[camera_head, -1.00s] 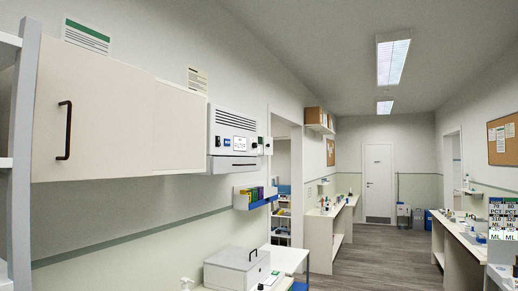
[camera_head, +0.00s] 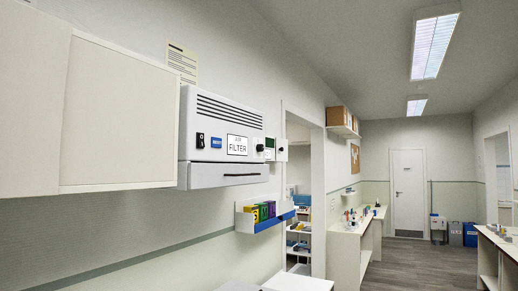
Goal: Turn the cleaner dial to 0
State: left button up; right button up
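A white wall-mounted air filter unit (camera_head: 224,139) hangs at left centre, with a black switch, a blue label and a printed "FILTER" plate on its front. A small black dial (camera_head: 260,148) sits at the right of that front; its marks are too small to read. A second small box (camera_head: 282,150) with a dark knob is just beyond the unit's right side. I cannot tell from the view which knob is the cleaner dial. Neither of my grippers is in view.
A closed white wall cabinet (camera_head: 118,115) is left of the unit. A small shelf (camera_head: 268,223) with coloured boxes hangs below it. A doorway opens beyond. Benches (camera_head: 346,248) line the wall further on, and the grey floor (camera_head: 425,262) is clear in the middle.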

aim_at(260, 148)
jog(key=i+l, duration=0.3)
jog(key=i, duration=0.15)
jog(key=i+l, duration=0.35)
jog(key=i+z, duration=0.05)
jog(key=i, duration=0.05)
